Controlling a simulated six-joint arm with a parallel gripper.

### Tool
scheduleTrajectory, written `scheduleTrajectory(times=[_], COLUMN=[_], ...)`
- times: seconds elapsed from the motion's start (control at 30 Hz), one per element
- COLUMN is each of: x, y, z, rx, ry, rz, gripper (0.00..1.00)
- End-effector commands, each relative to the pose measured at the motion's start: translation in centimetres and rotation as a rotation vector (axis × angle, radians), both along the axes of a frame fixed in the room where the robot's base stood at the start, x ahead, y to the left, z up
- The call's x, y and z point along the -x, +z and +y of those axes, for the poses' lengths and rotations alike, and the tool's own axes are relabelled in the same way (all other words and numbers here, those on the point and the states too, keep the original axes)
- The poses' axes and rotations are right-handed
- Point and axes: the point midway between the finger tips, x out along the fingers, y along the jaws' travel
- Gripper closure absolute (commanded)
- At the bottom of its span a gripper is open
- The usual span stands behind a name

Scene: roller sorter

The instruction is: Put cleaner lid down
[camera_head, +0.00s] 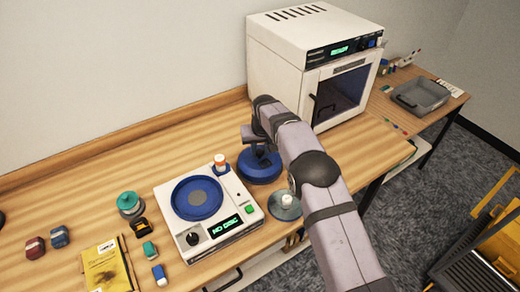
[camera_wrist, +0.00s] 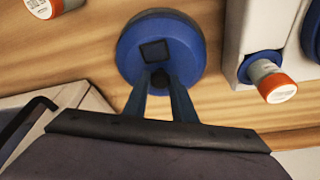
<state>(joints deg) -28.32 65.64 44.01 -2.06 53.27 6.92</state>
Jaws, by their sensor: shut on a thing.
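The cleaner lid is a round blue disc (camera_head: 257,171) at the middle of the bench, between the white disc cleaner and the oven. My gripper (camera_head: 262,150) is above it and shut on its raised dark knob. In the wrist view the lid (camera_wrist: 132,50) lies flat between my fingertips (camera_wrist: 160,80), with a dark square on top. Whether its underside touches the bench or hangs just above, I cannot tell. The disc cleaner (camera_head: 240,207) has an uncovered blue round bowl (camera_head: 197,197) and a display reading "NO DISC".
An orange-capped bottle (camera_head: 221,164) stands at the cleaner's back corner. A spindle of discs (camera_head: 284,207) stands at the front edge, close to the lid. The white oven (camera_head: 290,60) is behind right. A teal-topped jar (camera_head: 130,204) and yellow packet (camera_head: 107,268) lie left.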

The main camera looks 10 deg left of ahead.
Motion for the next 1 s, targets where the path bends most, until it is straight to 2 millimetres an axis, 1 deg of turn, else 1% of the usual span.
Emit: scheduleTrajectory(times=[0.13,0.17,0.2,0.23,0.5,0.7,0.87,0.97,1.0], x=[0.0,0.0,0.0,0.0,0.0,0.1,0.5,0.9,1.1], y=[-0.4,-0.3,-0.3,-0.3,-0.2,0.5,2.0,3.4,4.1], z=[0.0,0.0,0.0,0.0,0.0,0.0,-0.2,-0.4,-0.4], rx=[0.000,0.000,0.000,0.000,0.000,0.000,-0.001,-0.002,-0.003], ry=[0.000,0.000,0.000,0.000,0.000,0.000,0.000,0.000,0.000], rz=[-0.001,0.000,0.000,0.000,0.000,-0.001,-0.003,-0.003,-0.004], gripper=[1.00,0.69,0.59,0.57,0.57,0.57,0.57,0.57,0.57])
